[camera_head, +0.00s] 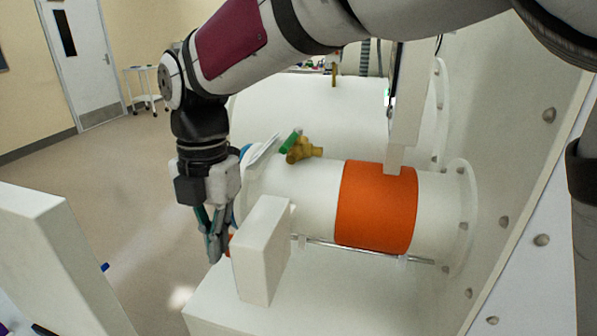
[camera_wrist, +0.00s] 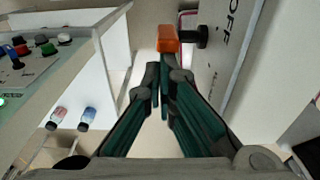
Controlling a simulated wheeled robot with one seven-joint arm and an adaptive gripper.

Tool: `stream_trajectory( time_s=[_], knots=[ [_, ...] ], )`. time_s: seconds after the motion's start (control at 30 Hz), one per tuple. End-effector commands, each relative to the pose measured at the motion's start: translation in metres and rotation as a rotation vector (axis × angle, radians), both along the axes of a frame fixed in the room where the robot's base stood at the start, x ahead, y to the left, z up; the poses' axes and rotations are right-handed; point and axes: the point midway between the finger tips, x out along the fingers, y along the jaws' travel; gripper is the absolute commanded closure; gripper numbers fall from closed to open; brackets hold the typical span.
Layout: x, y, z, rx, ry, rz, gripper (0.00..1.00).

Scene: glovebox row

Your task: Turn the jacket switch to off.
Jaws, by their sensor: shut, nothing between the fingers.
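The switch shows in the wrist view as an orange handle (camera_wrist: 168,38) on a black stem (camera_wrist: 197,37) that enters a pale panel (camera_wrist: 232,70). The letters "OFF" are printed on that panel. My gripper (camera_wrist: 161,72) is shut and empty, with its fingertips just short of the orange handle; I cannot tell whether they touch it. In the head view my gripper (camera_head: 216,255) points down at the left end of the white cylinder (camera_head: 305,190), beside a white block (camera_head: 262,250). There the block and my gripper mostly hide the switch. An orange jacket (camera_head: 376,207) wraps the cylinder.
A brass valve (camera_head: 302,150) with a green handle stands on top of the cylinder. A white panel (camera_head: 35,240) stands at the left. In the wrist view, a control box (camera_wrist: 40,60) with several coloured buttons lies left. Open floor (camera_head: 120,180) extends behind my gripper.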

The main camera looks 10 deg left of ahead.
Motion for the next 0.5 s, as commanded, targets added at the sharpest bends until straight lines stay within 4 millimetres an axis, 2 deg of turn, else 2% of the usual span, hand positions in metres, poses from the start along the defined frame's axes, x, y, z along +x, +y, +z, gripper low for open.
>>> stream_trajectory(
  time_s=[0.2, 0.5],
  knots=[
    [0.0077, -0.0008, 0.0011, 0.017, 0.133, -0.002, 1.0],
    [0.0095, -0.0011, 0.0047, 0.015, 0.125, 0.0, 1.0]
  ],
)
